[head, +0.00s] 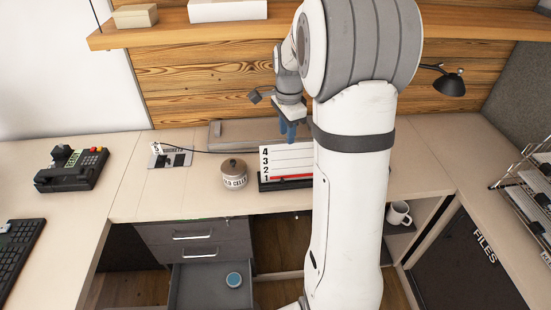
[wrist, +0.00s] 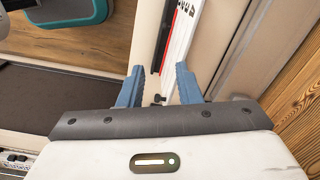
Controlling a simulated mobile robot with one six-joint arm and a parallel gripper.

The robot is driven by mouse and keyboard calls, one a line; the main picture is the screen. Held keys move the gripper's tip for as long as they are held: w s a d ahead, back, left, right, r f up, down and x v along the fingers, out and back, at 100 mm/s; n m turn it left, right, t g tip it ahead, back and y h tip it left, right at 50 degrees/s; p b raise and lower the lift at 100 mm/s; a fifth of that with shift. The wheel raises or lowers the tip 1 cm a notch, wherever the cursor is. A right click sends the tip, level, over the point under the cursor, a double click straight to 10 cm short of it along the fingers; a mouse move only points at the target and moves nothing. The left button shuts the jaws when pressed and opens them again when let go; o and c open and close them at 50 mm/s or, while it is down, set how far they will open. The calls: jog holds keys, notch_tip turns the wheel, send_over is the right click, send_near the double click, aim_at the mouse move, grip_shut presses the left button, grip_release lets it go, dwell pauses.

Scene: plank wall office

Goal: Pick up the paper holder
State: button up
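The paper holder (head: 287,164) stands on the desk, a white sheet numbered 1 to 4 with a red strip along a black base. My arm hides its right end. In the wrist view the holder (wrist: 183,32) shows as a narrow white, red and black strip running down toward the gap between my fingers. My gripper (head: 288,131) points down at the holder's upper edge, seemingly just above or behind it. Its two blue fingers (wrist: 160,82) are apart, with nothing visibly pinched. I cannot tell whether they touch the holder.
A round lidded pot (head: 233,175) stands left of the holder. A grey box (head: 228,133) lies behind. A telephone (head: 72,169) and keyboard (head: 20,245) are farther left. A drawer (head: 205,290) is open below. A wooden shelf (head: 180,32) overhangs the back; a mug (head: 399,213) is at right.

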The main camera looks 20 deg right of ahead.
jog(key=w+d+f+m, duration=0.2)
jog(key=w+d+m, duration=0.1)
jog(key=shift+w+d+f, duration=0.1)
jog(key=shift+d+f, duration=0.2)
jog(key=shift+w+d+f+m, duration=0.1)
jog(key=shift+f+m, duration=0.2)
notch_tip(320, 180, down, 7)
jog(key=p, duration=0.1)
jog(key=shift+a, duration=0.25)
jog(key=shift+f, duration=0.35)
jog(key=shift+c, duration=0.4)
grip_shut()
dwell(0.9)
